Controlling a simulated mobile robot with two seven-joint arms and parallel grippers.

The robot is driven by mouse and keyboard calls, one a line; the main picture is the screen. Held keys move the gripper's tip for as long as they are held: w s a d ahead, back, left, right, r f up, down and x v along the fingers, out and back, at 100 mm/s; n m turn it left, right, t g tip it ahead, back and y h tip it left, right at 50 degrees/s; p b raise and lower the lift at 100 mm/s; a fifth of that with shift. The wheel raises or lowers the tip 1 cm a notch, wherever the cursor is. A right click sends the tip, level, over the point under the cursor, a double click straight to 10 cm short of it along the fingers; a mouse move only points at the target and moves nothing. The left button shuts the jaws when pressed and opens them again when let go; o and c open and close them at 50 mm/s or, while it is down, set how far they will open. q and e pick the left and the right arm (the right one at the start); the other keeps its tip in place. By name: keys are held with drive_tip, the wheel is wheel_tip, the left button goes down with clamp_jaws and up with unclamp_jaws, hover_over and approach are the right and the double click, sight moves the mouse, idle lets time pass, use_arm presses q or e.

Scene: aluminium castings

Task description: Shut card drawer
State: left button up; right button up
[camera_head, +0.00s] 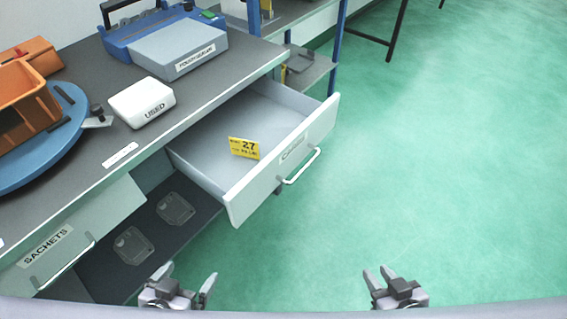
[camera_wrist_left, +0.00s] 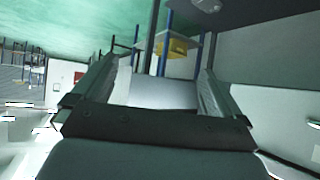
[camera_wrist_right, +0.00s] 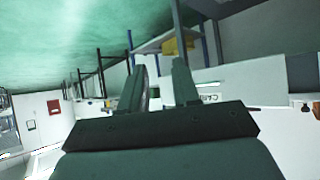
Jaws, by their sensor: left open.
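The card drawer (camera_head: 262,182) stands pulled out from under the bench in the head view, with its inside showing. Its pale front has a label and a bar handle (camera_head: 301,166). A yellow card marked 27 (camera_head: 244,148) is in the drawer. The labelled drawer front (camera_wrist_right: 210,86) also shows beyond my fingers in the right wrist view. My left gripper (camera_head: 187,275) is open and empty, low in the head view and apart from the drawer. My right gripper (camera_head: 377,270) is empty, with a narrower gap between its fingers, right of and nearer than the handle.
A closed drawer labelled SACHETS (camera_head: 75,240) is at the left. The bench top (camera_head: 90,90) holds a white USED box (camera_head: 142,102), a blue device (camera_head: 165,40) and orange holders on a blue disc (camera_head: 65,135). The green floor (camera_head: 440,150) at the right is clear.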

drive_tip(key=shift+w+a+f+b, duration=0.1)
drive_tip(key=shift+w+b, duration=0.15)
drive_tip(key=shift+b, duration=0.05)
clamp_jaws()
drive_tip(key=m+y+b, duration=1)
drive_tip(key=y+b, duration=0.2)
drive_tip(key=b, duration=1.1)
approach(262, 189)
drive_tip(key=b+x, duration=0.1)
drive_tip(key=x, duration=0.4)
drive_tip(key=shift+w+a, duration=0.15)
drive_tip(key=shift+a, duration=0.25)
drive_tip(key=shift+w+a, duration=0.3)
drive_tip(key=shift+a, duration=0.05)
use_arm(q)
drive_tip(key=w+d+f+h, duration=0.1)
drive_tip(key=d+f, duration=0.1)
drive_tip(key=f, duration=0.5)
drive_tip(key=w+d+f+m+t, duration=0.1)
drive_tip(key=w+d+f, duration=0.1)
drive_tip(key=f, duration=0.6)
drive_tip(key=shift+d+h, duration=0.4)
drive_tip(key=shift+d, duration=0.3)
